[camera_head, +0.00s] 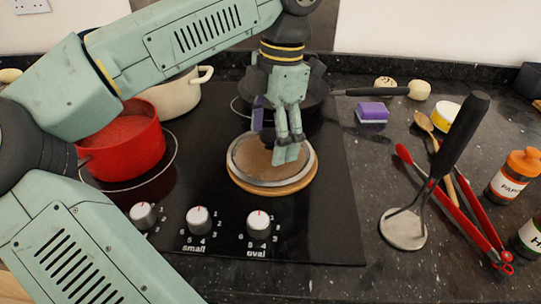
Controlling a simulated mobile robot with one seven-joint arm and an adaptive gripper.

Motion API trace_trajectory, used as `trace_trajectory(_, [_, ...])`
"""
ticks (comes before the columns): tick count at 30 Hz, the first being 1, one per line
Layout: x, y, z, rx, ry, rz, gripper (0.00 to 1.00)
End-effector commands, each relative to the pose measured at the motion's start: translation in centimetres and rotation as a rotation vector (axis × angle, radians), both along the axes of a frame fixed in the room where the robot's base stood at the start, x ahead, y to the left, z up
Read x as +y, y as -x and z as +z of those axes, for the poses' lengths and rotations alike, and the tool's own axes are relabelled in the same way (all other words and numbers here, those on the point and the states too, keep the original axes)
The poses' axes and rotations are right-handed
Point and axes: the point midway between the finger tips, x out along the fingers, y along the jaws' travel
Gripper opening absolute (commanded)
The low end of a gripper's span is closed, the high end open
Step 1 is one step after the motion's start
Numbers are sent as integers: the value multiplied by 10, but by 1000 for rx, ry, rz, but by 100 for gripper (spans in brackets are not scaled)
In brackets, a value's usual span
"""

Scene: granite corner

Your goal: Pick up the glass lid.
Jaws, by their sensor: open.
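The glass lid (252,173) is a round pane with a grey metal rim. It lies flat on a round wooden board (271,190) on the black hob. My gripper (287,155) points down over the lid, with its fingertips in front of the lid's middle. It is open, and no lid is held in it. The lid's knob cannot be made out; the fingers hide that area. Whether the fingertips touch the lid cannot be told from this view.
A red pot (124,146) and a cream pot (179,97) stand left on the hob (335,215). A dark pan (312,100) sits behind the gripper, its handle pointing right. Control knobs (199,220) are in front.

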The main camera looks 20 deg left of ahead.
Motion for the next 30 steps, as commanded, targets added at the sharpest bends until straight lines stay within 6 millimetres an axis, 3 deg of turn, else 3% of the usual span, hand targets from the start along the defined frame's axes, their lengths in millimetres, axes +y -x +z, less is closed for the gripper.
trace_trajectory(2, [0,0,1,0,0,0,74])
trace_trajectory(30, [0,1,-1,4,0,0,11])
